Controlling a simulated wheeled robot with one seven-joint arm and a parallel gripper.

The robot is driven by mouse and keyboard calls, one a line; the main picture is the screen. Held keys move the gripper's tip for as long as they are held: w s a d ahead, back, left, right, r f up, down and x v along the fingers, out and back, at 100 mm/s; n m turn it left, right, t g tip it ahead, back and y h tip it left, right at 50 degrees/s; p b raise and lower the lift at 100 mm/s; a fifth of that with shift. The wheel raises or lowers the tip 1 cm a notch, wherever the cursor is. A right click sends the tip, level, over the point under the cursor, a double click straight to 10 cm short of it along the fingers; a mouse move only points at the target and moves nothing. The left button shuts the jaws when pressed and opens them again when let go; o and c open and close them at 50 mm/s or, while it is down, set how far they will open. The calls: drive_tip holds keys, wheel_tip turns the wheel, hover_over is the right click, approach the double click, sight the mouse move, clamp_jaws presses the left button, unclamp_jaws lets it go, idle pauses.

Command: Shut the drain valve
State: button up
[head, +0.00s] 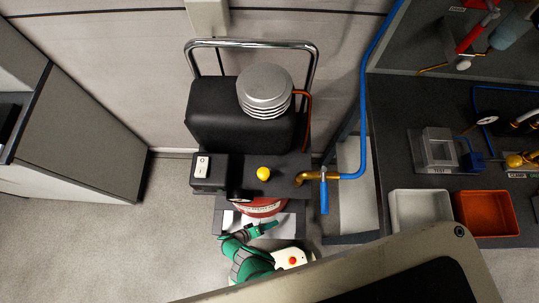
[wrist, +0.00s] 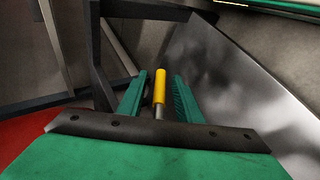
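A yellow-sleeved lever (wrist: 160,86) on a metal stem, apparently the drain valve's handle, stands between the fingers of my gripper (wrist: 160,92) in the wrist view. The green fingers are apart, one on each side of the lever, with a narrow gap showing at both sides. The valve body is hidden. In the head view my gripper (head: 264,228) is low in front of the red tank (head: 262,208) of the compressor, over a pale sheet. The lever does not show there.
Above the tank are a black motor housing (head: 238,117), a yellow knob (head: 263,174) and a brass valve with a blue handle (head: 324,196) on a blue hose. A bench with a white bin (head: 420,210) and an orange bin (head: 487,213) stands right. A dark frame post (wrist: 98,60) is close left of the fingers.

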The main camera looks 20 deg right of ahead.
drive_tip(key=shift+a, duration=0.15)
drive_tip(key=shift+s+a+r, duration=0.15)
drive_tip(key=shift+a+r, duration=0.2)
drive_tip(key=shift+a, duration=0.1)
drive_tip(key=v, duration=0.9)
drive_tip(key=shift+r, duration=0.2)
drive_tip(key=shift+s, duration=0.1)
